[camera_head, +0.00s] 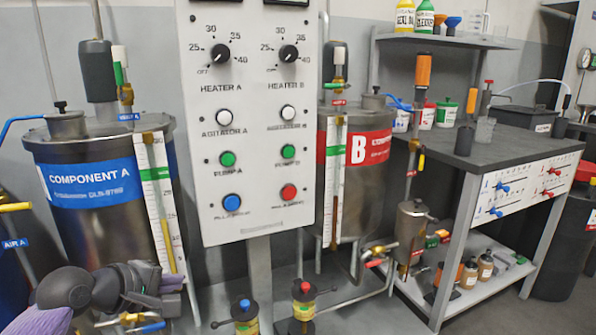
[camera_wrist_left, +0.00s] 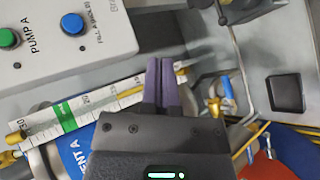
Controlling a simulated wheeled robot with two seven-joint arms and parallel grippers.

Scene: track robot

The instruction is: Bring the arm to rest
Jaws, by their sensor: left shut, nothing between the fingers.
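My left gripper (camera_head: 172,284) is at the lower left of the head view, in front of the lower part of the Component A tank (camera_head: 95,195). Its fingers seem close to the yellow and blue valve handles under the sight gauge. Whether they touch cannot be told. In the left wrist view, the two purple fingers of the left gripper (camera_wrist_left: 161,66) lie side by side, shut with nothing between them. The sight gauge (camera_wrist_left: 85,105) and the control panel (camera_wrist_left: 65,30) show beyond them. My right arm and gripper are not in view.
The control panel (camera_head: 250,130) with knobs and buttons stands upright in the middle. Tank B (camera_head: 365,190) is behind it. A workbench (camera_head: 465,158) with cups, tools and a lower shelf of bottles is at right. Two small valves (camera_head: 303,300) stand at the bottom centre.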

